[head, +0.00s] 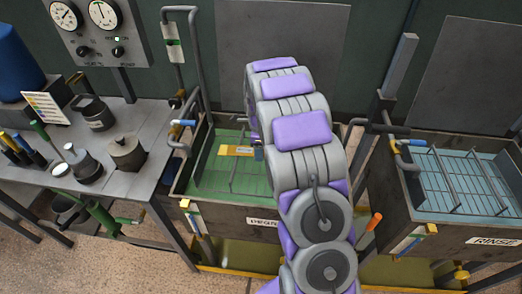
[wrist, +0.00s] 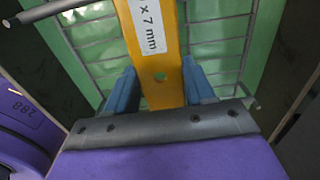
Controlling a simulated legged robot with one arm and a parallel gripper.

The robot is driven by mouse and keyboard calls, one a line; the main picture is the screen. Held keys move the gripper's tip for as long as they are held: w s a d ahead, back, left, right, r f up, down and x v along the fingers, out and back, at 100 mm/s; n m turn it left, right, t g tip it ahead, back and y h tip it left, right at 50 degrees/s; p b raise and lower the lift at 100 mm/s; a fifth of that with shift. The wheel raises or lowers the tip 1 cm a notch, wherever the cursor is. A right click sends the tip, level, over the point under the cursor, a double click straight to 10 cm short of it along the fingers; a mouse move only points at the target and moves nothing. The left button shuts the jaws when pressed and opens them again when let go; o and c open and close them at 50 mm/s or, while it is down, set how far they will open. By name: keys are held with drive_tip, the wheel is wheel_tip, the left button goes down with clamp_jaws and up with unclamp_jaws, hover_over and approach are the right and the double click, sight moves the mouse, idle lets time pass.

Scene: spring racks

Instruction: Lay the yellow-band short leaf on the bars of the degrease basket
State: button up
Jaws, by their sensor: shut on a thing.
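The yellow-band short leaf (head: 237,150) is a flat yellow strip with a white label. The degrease basket's bars (wrist: 88,44) show beneath the leaf, over green. In the head view the basket (head: 234,176) sits in the left tank, under the leaf. I cannot tell whether the leaf touches the bars. My arm hides the basket's right part and most of the gripper.
The degrease tank's front (head: 225,213) carries a partly hidden label. The rinse tank (head: 445,243) with its own wire basket (head: 462,184) stands at right. A grey bench (head: 60,178) with pots and tools is at left. Upright pipes (head: 203,60) rise at the degrease tank's back left.

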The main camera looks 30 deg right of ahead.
drive_tip(key=shift+a, duration=0.3)
drive_tip(key=shift+d+f, duration=0.4)
drive_tip(key=shift+d, duration=0.35)
drive_tip(key=o, duration=1)
drive_tip(key=shift+a, duration=0.1)
drive_tip(key=o, duration=0.4)
drive_tip(key=shift+a, duration=0.55)
drive_tip(key=shift+d+r, duration=0.15)
drive_tip(key=shift+d, duration=0.25)
drive_tip(key=shift+d+r, duration=0.1)
drive_tip(key=shift+r, duration=0.2)
wheel_tip(320, 180, up, 11)
drive_tip(key=p, duration=0.3)
drive_tip(key=s+a+r+n, duration=0.5)
drive_tip(key=s+r, duration=0.1)
drive_tip(key=s, duration=0.1)
drive_tip(key=s+a+n, duration=0.4)
drive_tip(key=s+n, duration=0.2)
drive_tip(key=s, duration=0.5)
drive_tip(key=s+a+r+n+g, duration=0.1)
drive_tip(key=s+a+n, duration=0.3)
drive_tip(key=s+n, duration=0.3)
drive_tip(key=s+a+r+n, duration=0.1)
drive_tip(key=s+a+n, duration=0.2)
drive_tip(key=s, duration=1.2)
drive_tip(key=n, duration=0.3)
drive_tip(key=shift+a+r+n+g, duration=0.25)
drive_tip(key=shift+a+n+g, duration=0.15)
